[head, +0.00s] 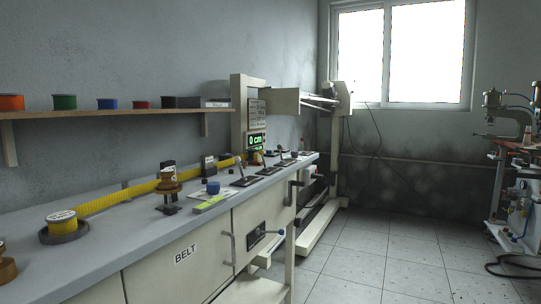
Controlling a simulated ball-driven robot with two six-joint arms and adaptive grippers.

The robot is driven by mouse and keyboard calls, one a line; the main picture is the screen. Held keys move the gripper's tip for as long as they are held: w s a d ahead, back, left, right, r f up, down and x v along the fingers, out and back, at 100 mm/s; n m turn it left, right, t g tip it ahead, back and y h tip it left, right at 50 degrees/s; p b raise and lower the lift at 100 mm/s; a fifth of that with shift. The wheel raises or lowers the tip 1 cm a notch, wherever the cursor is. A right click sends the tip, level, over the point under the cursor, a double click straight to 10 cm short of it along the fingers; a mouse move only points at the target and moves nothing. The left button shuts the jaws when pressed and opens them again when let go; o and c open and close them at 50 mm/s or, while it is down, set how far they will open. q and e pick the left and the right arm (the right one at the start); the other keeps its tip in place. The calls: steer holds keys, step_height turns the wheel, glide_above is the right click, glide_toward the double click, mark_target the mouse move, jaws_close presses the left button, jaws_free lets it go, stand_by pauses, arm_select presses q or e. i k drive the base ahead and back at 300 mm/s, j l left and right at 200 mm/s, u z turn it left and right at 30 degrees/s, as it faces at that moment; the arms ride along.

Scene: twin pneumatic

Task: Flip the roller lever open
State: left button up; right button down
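A long grey-topped workbench (110,225) runs along the left wall. A lever with a blue tip (281,232) sticks out from a dark plate (256,235) on the bench front. I cannot tell whether this is the roller lever or how it is set. A brass roller-like part (168,187) stands on the bench beside a yellow belt (115,197), which runs from a spool (62,222) toward a frame with a green "0 cm" display (256,141). Neither of my grippers is in view.
A shelf (120,112) with coloured spools hangs above the bench. Small tools and a blue cap (213,187) lie on the top. The tiled floor (365,265) in front is clear. Another machine (515,170) stands at the right, with a black cable on the floor.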

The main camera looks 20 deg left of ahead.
mark_target(261, 151)
steer(key=i+u, duration=0.35)
steer(key=i+l+u, duration=0.2)
steer(key=i+u, duration=0.45)
steer(key=u, duration=0.15)
steer(key=i+l+u, duration=0.2)
steer(key=u, duration=0.25)
steer(key=i+l+u, duration=0.25)
steer(key=u, duration=0.2)
steer(key=i, duration=0.1)
